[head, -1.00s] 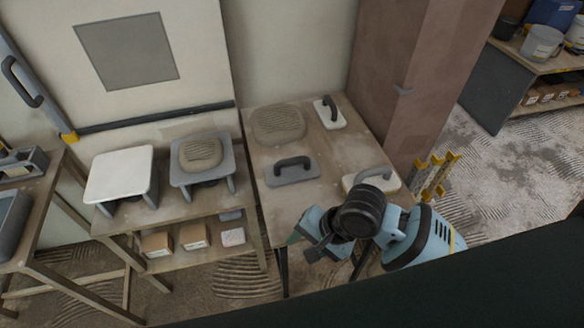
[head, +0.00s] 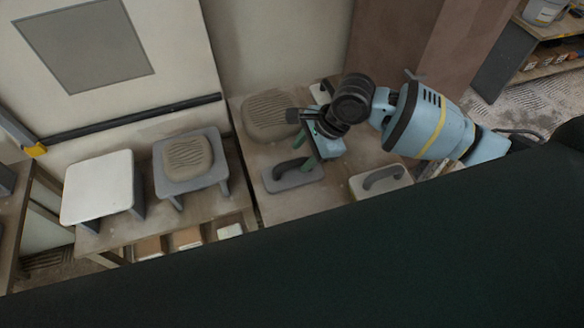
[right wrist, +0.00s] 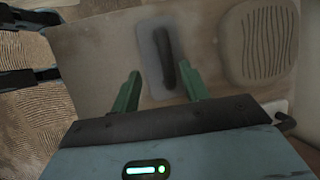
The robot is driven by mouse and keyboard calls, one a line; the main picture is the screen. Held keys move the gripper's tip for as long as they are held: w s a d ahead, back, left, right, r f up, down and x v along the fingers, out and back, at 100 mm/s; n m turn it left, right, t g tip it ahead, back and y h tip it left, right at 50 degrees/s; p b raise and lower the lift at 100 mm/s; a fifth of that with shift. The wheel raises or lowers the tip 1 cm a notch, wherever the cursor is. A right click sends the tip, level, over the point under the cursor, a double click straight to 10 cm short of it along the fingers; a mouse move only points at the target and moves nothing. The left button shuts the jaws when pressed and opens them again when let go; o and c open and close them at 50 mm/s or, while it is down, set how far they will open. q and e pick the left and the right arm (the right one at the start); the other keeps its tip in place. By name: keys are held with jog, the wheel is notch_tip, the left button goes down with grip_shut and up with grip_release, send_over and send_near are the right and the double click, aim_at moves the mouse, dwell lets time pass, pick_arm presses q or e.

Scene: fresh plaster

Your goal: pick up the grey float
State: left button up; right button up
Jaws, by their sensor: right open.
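The grey float (head: 283,184), a flat grey plate with a dark curved handle, lies flat on the worktable. It also shows in the right wrist view (right wrist: 151,72), its handle beyond and between the two green fingertips. My right gripper (head: 308,152) is open and empty, above the table close to the float's far right side in the head view. In the right wrist view my right gripper (right wrist: 161,88) points at the float, with the fingers apart from the handle. The exact height above it is hard to tell. My left gripper is not in view.
A ridged plaster mound (head: 268,114) lies behind the float. A pale float with a grey handle (head: 381,186) lies to the right; another pale float (head: 320,93) is partly hidden behind my arm. A brown pillar (head: 405,45) stands behind. Stands occupy the left bench.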

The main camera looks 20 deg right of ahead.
aim_at(296, 161)
jog(key=shift+x, duration=1)
jog(key=f, duration=0.1)
jog(key=w+f, duration=0.1)
jog(key=f, duration=0.1)
jog(key=f+b, duration=0.1)
jog(key=shift+w+a+f, duration=0.2)
jog(key=shift+w+a, duration=0.05)
jog(key=shift+w, duration=0.1)
jog(key=shift+w+a+f, duration=0.15)
jog(key=shift+f, duration=0.15)
grip_shut()
